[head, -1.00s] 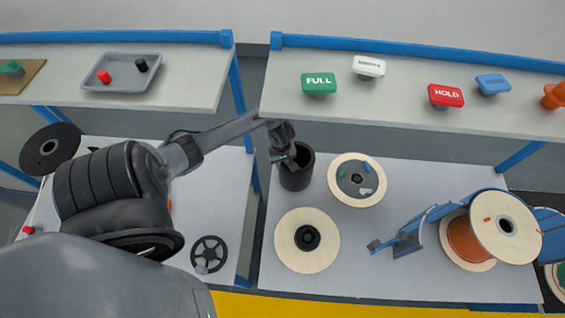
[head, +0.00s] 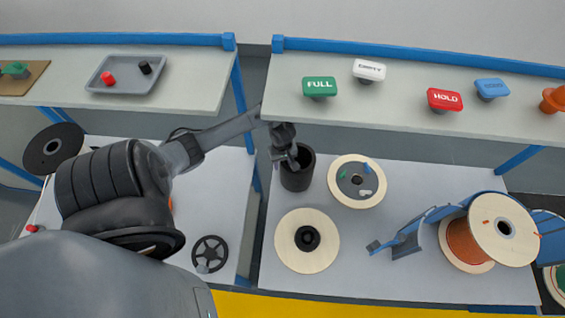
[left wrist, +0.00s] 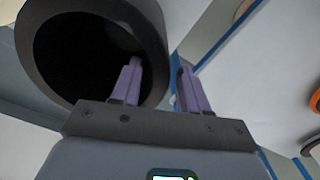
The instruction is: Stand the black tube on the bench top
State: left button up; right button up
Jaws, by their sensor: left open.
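The black tube (head: 298,183) stands upright, open end up, near the back left of the white lower bench top (head: 362,277). My left gripper (head: 289,160) is over the tube's left and back rim. In the left wrist view, the jaws (left wrist: 158,64) are apart. One purple finger shows against the dark mouth of the tube (left wrist: 151,22), and the other is outside its wall, so they appear to straddle the rim. I cannot tell whether either finger touches the wall. My right gripper is not in view.
Two pale spools (head: 291,258) (head: 336,192) lie right of and in front of the tube. A blue holder with an orange-wound reel (head: 464,243) stands further right. A shelf with FULL (head: 319,86), white, HOLD and blue signs overhangs the back. A gap separates the left bench.

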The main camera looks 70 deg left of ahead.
pick_arm(q)
jog(key=shift+r+p, duration=0.85)
jog(key=shift+r, duration=0.55)
jog(key=shift+f, duration=0.1)
